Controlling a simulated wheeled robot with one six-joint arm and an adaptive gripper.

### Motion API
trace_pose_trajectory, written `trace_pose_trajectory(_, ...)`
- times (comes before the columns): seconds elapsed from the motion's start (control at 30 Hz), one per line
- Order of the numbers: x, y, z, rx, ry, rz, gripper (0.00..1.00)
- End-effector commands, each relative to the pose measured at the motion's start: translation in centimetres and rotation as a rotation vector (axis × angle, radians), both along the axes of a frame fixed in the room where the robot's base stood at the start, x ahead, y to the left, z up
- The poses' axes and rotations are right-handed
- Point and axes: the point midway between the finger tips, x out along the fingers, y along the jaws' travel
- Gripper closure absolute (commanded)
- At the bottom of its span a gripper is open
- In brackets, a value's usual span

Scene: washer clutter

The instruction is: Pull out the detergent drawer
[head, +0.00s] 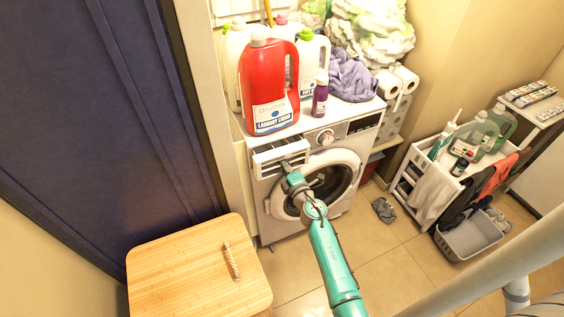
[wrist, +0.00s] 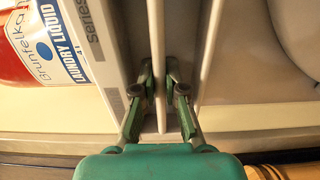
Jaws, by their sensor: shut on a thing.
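The white detergent drawer (head: 267,158) is at the upper left of the washing machine (head: 345,150). It juts out from the machine's front, with its slotted inside showing from above. My gripper (head: 287,167) reaches the drawer at its right part in the head view. In the wrist view my gripper (wrist: 159,80) has its two green fingers on either side of a thin pale strip of the drawer (wrist: 156,35), shut on it. The exact contact at the fingertips is partly hidden.
A white cart (head: 440,185) stands right; floor between is mostly clear.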

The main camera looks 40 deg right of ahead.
Motion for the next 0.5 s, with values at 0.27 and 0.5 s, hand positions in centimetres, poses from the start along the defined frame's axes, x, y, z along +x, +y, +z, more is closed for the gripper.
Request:
trace_pose_trajectory(0.27, -1.5, 0.4, -0.2, 0.001, 0.003, -0.001, 1.00)
trace_pose_trajectory(0.5, -2.6, 0.7, -0.2, 0.000, 0.003, -0.001, 1.00)
